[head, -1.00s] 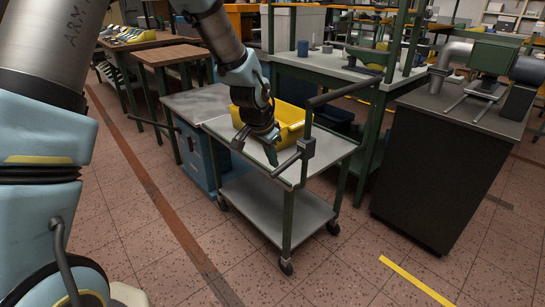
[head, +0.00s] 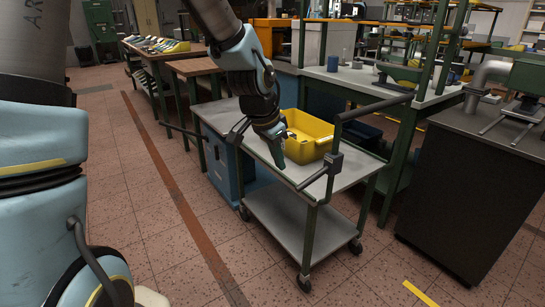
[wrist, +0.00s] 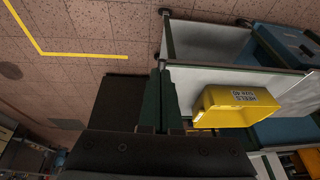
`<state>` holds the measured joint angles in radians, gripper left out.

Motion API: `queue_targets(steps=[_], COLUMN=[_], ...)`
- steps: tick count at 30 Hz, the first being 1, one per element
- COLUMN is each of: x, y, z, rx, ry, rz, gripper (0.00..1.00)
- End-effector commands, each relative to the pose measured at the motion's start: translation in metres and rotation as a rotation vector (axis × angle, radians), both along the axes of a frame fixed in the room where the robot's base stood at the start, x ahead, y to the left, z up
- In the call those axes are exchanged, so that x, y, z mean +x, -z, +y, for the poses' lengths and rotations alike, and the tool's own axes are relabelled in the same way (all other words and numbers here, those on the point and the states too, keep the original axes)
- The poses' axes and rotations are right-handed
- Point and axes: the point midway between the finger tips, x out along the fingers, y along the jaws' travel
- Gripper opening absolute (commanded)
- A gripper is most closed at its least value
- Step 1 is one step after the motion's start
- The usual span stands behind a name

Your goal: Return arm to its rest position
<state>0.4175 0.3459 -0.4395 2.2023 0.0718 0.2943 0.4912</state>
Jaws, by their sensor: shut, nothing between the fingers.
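My gripper (head: 278,155) hangs above the near left part of the cart's top, in front of the yellow bin. In the wrist view its two dark green fingers (wrist: 159,100) are together with nothing between them. My arm reaches down to it from the top of the head view.
A wheeled cart (head: 300,225) carries a yellow bin (head: 318,140), which also shows in the wrist view (wrist: 235,105). A blue cabinet (head: 217,165) stands left of it, a dark cabinet (head: 460,205) right. A workbench (head: 345,83) is behind. Tiled floor is open in front and left.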

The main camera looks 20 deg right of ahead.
Motion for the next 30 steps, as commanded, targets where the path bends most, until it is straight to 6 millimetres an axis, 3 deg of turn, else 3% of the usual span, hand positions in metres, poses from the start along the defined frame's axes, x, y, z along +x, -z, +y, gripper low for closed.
queue_targets(steps=[5, 8, 11, 15, 18, 21, 25, 30], x=[0.001, 0.007, 0.021, 0.034, 0.03, 0.016, -0.002, -0.012], y=[0.0, -0.003, -0.008, -0.019, -0.028, -0.034, -0.039, -0.04], z=[0.001, 0.017, 0.059, 0.15, 0.216, 0.268, 0.31, 0.327], rx=[0.001, 0.012, 0.038, 0.081, 0.099, 0.103, 0.096, 0.092], ry=[-0.003, -0.052, -0.191, -0.502, -0.748, -0.967, -1.169, -1.262], rz=[0.0, 0.005, 0.022, 0.067, 0.109, 0.15, 0.193, 0.215], gripper=[0.0, 0.0, 0.0, 0.0, 0.0, 0.0, 0.0, 0.0])
